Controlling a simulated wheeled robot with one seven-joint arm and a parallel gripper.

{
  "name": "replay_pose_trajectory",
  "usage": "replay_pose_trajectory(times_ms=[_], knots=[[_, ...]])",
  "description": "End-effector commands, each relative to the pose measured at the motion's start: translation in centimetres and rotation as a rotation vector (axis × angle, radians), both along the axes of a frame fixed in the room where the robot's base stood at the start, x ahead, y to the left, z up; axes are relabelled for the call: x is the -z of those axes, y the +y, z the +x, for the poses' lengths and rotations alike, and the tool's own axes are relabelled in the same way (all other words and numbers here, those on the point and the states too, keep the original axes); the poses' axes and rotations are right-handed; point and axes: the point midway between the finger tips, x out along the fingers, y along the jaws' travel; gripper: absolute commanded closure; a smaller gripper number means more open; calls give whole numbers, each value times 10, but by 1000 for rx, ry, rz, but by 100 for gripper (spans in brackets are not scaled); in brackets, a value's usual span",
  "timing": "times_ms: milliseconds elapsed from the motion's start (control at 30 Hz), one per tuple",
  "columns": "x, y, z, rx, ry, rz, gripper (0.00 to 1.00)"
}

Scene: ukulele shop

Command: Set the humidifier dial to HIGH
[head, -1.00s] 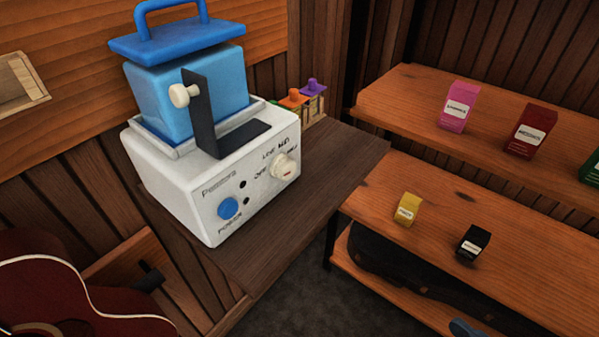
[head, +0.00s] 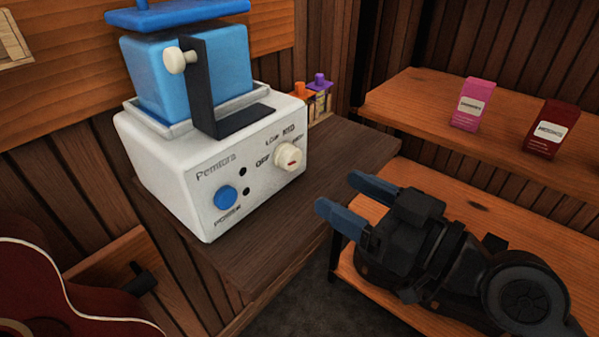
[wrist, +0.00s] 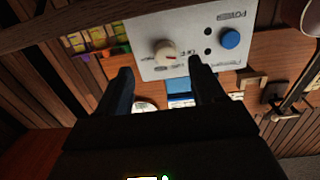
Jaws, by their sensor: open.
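The humidifier (head: 215,165) is a white box with a blue tank on top, on a dark wood counter. Its cream dial (head: 291,156) is at the right of the front panel, with OFF, LOW, MED and a partly hidden label around it. A small red mark shows on the dial; I cannot tell which setting it points to. My gripper (head: 336,193) is open and empty, right of and slightly below the dial, apart from it. In the wrist view the dial (wrist: 165,53) appears beyond and between the fingertips, and the panel looks upside down.
A blue power button (head: 225,197) is left of the dial. A black bracket (head: 205,90) with a cream knob stands before the tank. Small orange- and purple-topped items sit behind at right. Shelves (head: 410,95) with pink and red boxes are on the right. A guitar is lower left.

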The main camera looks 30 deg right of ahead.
Motion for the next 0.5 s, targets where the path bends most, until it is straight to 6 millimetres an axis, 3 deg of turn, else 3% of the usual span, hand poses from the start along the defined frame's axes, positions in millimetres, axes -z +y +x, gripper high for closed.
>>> replay_pose_trajectory(times_ms=[267, 500], knots=[[-15, 7, 18, -48, -38, -2, 32], [-16, 18, 51, -46, -38, -1, 32]])
